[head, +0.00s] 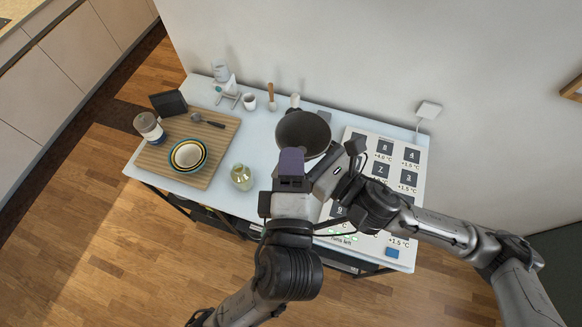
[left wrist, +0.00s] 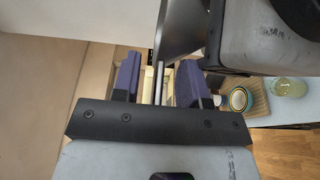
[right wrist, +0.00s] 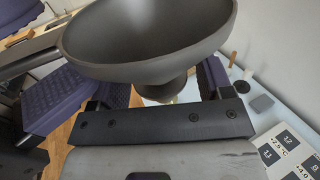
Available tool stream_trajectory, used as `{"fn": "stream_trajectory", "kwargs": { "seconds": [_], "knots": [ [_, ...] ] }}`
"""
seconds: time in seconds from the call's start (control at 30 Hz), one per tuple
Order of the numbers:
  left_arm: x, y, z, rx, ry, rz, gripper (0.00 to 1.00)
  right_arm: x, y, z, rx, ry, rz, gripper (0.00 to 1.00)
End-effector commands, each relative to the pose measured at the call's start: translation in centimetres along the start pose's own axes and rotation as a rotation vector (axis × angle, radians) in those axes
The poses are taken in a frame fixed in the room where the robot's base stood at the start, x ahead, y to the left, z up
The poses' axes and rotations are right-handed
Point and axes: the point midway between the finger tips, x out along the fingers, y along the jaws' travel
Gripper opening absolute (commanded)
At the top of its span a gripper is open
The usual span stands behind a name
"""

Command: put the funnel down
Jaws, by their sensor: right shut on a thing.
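The dark grey funnel (head: 303,133) is a wide cup with its mouth up, above the back middle of the white table. In the right wrist view the funnel (right wrist: 150,38) fills the top, and its narrow lower part sits between the fingers of my right gripper (right wrist: 172,88), shut on it. Whether its lower end touches anything is hidden. My left gripper (head: 291,162) is in front of the funnel in the head view.
A wooden board (head: 215,150) at left carries nested bowls (head: 188,155), a jar (head: 148,127) and a spoon (head: 208,121). A glass bottle (head: 242,177) stands left of my left gripper. A numbered mat (head: 408,176) covers the right side.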

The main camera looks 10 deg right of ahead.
Motion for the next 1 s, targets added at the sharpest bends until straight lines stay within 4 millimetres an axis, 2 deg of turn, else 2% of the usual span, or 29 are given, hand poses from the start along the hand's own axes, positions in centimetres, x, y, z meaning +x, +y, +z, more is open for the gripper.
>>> {"fn": "stream_trajectory", "kwargs": {
  "seconds": [0.13, 0.53, 0.67, 0.7, 1.0],
  "knots": [
    [0.08, -0.04, -0.06, 0.002, 0.002, -0.001, 0.4, -0.06, 0.27, 0.07, 0.001, -0.003, 0.007, 0.25],
    [0.07, -0.02, -0.02, 0.002, 0.001, 0.0, 0.01, -0.08, 0.38, 0.05, 0.002, -0.003, 0.01, 0.19],
    [0.07, -0.02, 0.0, 0.002, 0.0, 0.0, 0.0, -0.08, 0.42, 0.05, 0.002, -0.003, 0.011, 0.19],
    [0.06, 0.0, 0.01, 0.001, 0.0, 0.001, 0.0, -0.08, 0.43, 0.05, 0.002, -0.003, 0.012, 0.69],
    [0.05, -0.06, 0.0, 0.002, 0.001, -0.001, 0.0, -0.07, 0.35, 0.11, 0.001, -0.004, 0.009, 0.97]
  ]
}}
